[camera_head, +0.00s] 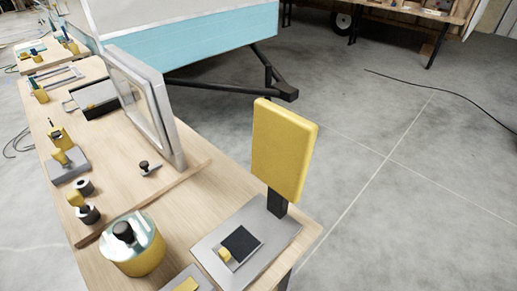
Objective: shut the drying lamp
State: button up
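What looks like the drying lamp stands at the near right end of the workbench. Its yellow rounded panel (284,150) is raised nearly upright on a short black post (277,203). The post rises from the back of a flat grey base plate (213,243). A dark square pad (242,242) and a small yellow piece (224,254) lie on the plate, clear of the panel. The panel stands open above the base. My gripper is not in view.
A yellow pot with a shiny lid (138,252) stands left of the base. A framed window (145,105) stands upright behind a wooden strip (160,195). Small tools line the bench's left side. Bare concrete floor (400,200) lies to the right.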

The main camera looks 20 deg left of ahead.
aim_at(283, 141)
jog(key=i+u, duration=0.1)
jog(key=u, duration=0.4)
jog(key=l+u, duration=0.15)
jog(key=u, duration=0.3)
jog(key=i+l+u, duration=0.1)
jog(key=u, duration=0.4)
jog(key=l+u, duration=0.1)
jog(key=u, duration=0.35)
jog(key=l+u, duration=0.25)
jog(key=l, duration=0.2)
jog(key=l+u, duration=0.25)
jog(key=l, duration=0.2)
jog(key=l+u, duration=0.3)
jog(key=l, duration=0.15)
jog(key=k+l+u, duration=0.25)
jog(key=l, duration=0.2)
jog(key=l+u, duration=0.25)
jog(key=l, duration=0.15)
jog(key=k+l+u, duration=0.25)
jog(key=l, duration=0.15)
jog(key=k+l, duration=0.2)
jog(key=l, duration=0.2)
jog(key=k+l, duration=0.2)
jog(key=l, duration=0.2)
jog(key=k+l, duration=0.2)
jog(key=l, duration=0.2)
jog(key=k+l+u, duration=0.1)
jog(key=l, duration=0.3)
jog(key=k+l, duration=0.35)
